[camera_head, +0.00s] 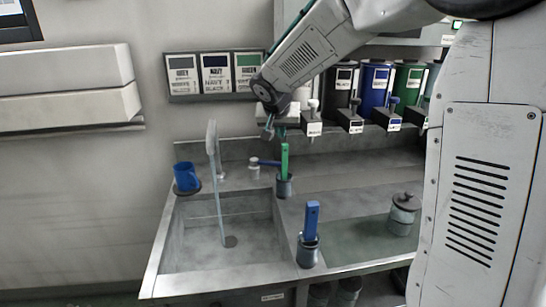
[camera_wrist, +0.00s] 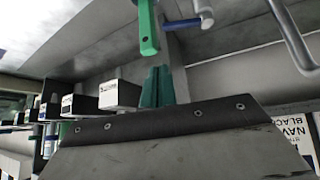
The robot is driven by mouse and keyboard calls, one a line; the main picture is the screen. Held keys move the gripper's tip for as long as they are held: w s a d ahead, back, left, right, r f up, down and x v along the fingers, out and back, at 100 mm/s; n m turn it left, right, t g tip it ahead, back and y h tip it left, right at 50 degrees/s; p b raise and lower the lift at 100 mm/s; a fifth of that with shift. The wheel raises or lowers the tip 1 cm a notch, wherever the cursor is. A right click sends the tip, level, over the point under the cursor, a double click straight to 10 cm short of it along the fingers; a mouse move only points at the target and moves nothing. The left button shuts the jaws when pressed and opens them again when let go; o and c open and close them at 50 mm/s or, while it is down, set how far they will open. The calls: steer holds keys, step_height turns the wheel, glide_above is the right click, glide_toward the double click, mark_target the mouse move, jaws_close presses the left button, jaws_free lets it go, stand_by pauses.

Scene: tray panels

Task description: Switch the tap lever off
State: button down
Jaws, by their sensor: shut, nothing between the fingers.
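The tap lever (camera_head: 266,162) has a blue arm on a small grey post, behind the sink's right rear corner. It also shows at the top of the wrist view (camera_wrist: 182,23). The pale tap spout (camera_head: 212,135) rises at the sink's back, and a thin stream of water (camera_head: 219,200) runs from it into the sink (camera_head: 172,235). My gripper (camera_head: 268,132) is above the lever and apart from it. In the wrist view its teal fingers (camera_wrist: 157,86) are shut and empty.
A green-handled tool (camera_head: 284,158) stands in a cup close beside the lever. A blue-handled tool (camera_head: 311,220) stands in another cup at the sink's right. A blue mug (camera_head: 186,177) sits left. Dispensers (camera_head: 375,88) line the back right. A lidded canister (camera_head: 402,218) stands right.

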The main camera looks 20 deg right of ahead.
steer(key=m, duration=0.1)
glide_toward(266, 163)
step_height(266, 163, up, 4)
steer(key=d, duration=0.3)
steer(key=shift+w+f+t, duration=0.2)
steer(key=shift+w+t, duration=0.05)
steer(key=shift+t, duration=0.05)
steer(key=shift+f, duration=0.1)
steer(key=x, duration=1.1)
steer(key=shift+w+d+f, duration=0.1)
steer(key=shift+d+f, duration=0.15)
steer(key=shift+d, duration=0.05)
steer(key=shift+a+f, duration=0.1)
steer(key=shift+a, duration=0.05)
steer(key=shift+s+a, duration=0.4)
steer(key=shift+s, duration=0.4)
steer(key=shift+d, duration=0.1)
